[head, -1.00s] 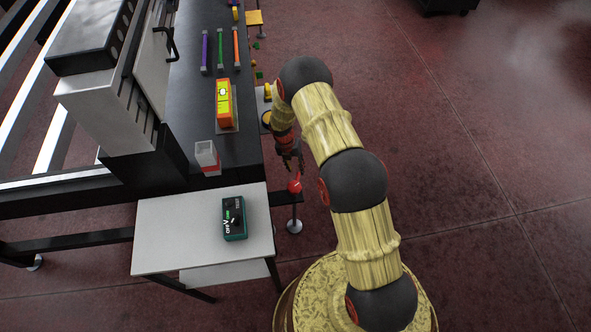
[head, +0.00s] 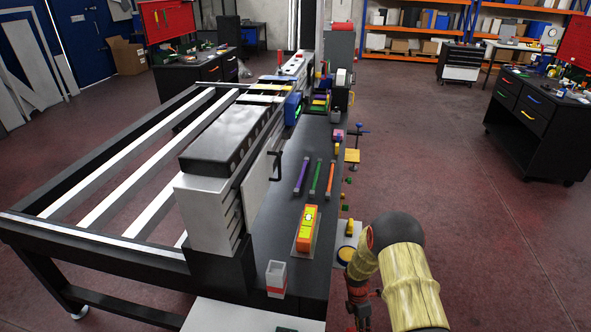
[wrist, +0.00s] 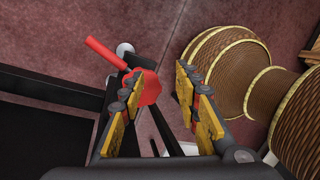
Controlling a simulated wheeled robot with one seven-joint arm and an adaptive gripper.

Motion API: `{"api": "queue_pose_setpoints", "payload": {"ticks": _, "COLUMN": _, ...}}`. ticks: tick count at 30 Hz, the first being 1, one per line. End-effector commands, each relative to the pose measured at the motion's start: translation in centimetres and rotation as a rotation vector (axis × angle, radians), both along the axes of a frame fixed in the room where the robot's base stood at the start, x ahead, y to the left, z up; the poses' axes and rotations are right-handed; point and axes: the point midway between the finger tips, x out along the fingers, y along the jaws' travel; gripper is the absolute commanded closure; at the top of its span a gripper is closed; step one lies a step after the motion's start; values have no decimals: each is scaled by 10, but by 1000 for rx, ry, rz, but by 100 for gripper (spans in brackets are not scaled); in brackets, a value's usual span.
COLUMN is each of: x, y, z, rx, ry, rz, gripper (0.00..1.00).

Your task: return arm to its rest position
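My arm with its yellow links reaches up at the lower right of the head view. My gripper (head: 358,300) hangs from its end beside the right edge of the black worktable (head: 270,215), pointing down and only partly visible. In the wrist view my gripper (wrist: 158,84) is open, its two yellow-and-black fingers well apart with nothing clasped between them. A red rounded part with a rod (wrist: 147,88) shows beyond the left finger, which partly covers it. I cannot tell whether the finger touches it.
An orange-yellow device (head: 306,228), coloured bars (head: 315,178) and a grey-and-red box (head: 276,278) stand on the worktable. A pale side table (head: 240,315) is at the bottom. Open red floor (head: 470,220) lies to the right. A black drawer cabinet (head: 530,120) stands farther right.

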Motion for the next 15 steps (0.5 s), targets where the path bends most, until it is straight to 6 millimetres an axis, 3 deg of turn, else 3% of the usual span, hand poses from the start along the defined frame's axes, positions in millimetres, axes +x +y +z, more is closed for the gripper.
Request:
{"api": "queue_pose_setpoints", "payload": {"ticks": 5, "x": -27, "y": 5, "z": 53, "rx": -94, "ry": -15, "rz": -385, "gripper": 68}}
{"api": "queue_pose_setpoints", "payload": {"ticks": 15, "x": -62, "y": 18, "z": 192, "rx": -224, "ry": -124, "rz": -1011, "gripper": 68}}
